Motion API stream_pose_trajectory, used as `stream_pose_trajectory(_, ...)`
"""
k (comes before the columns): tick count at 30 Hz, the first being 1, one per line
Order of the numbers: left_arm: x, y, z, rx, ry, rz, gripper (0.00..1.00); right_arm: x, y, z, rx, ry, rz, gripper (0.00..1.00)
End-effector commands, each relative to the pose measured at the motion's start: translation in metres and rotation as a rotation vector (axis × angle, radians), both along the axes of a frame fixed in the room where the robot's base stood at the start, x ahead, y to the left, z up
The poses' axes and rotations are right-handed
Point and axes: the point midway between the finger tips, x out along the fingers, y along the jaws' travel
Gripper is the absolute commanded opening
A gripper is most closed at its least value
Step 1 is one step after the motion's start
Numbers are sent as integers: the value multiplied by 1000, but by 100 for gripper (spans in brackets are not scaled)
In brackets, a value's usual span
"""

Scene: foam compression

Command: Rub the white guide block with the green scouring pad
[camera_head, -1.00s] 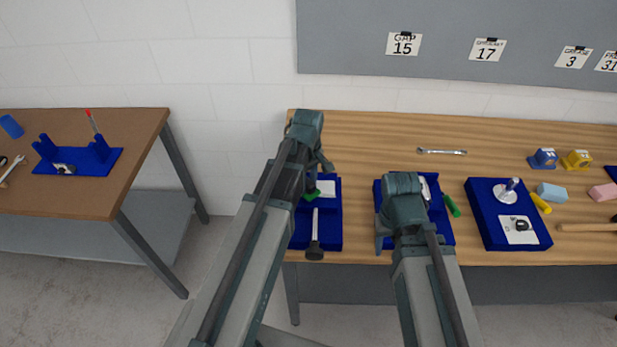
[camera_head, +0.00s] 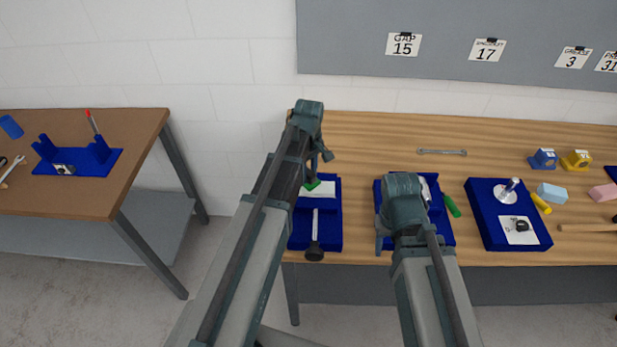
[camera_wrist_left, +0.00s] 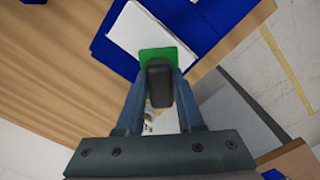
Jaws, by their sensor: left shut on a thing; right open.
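The white guide block (camera_head: 325,189) lies on the blue fixture (camera_head: 330,228) at the left end of the wooden bench. It also shows in the left wrist view (camera_wrist_left: 135,30) as a white slab on blue. The green scouring pad (camera_head: 312,184) overlaps the block in both views; I cannot tell whether they touch. In the wrist view the pad (camera_wrist_left: 158,53) has a dark grip piece, and my left gripper (camera_wrist_left: 160,88) is shut on it. My right gripper (camera_head: 382,242) is open, its jaws mostly hidden by its own arm, over a second blue fixture.
A black-knobbed rod (camera_head: 315,245) lies at the front of the left fixture. The second blue fixture (camera_head: 440,232) and a third (camera_head: 490,225) stand to the right. A wrench (camera_head: 441,152) lies behind. The bench's back left area is clear.

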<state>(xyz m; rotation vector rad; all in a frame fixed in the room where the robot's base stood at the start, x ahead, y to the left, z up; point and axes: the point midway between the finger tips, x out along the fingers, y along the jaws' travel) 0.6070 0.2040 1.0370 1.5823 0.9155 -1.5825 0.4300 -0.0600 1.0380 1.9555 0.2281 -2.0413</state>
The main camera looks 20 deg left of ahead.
Motion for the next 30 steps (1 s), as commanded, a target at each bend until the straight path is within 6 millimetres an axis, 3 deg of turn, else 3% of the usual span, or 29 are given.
stream_pose_trajectory(11, -1, 0, 7, 0, 0, 0, 0, 0, 0, 7, 0, 0, 0, 50)
stream_pose_trajectory(30, -1, 0, 62, 0, 0, 0, 0, 0, 0, 62, 0, 0, 0, 50)
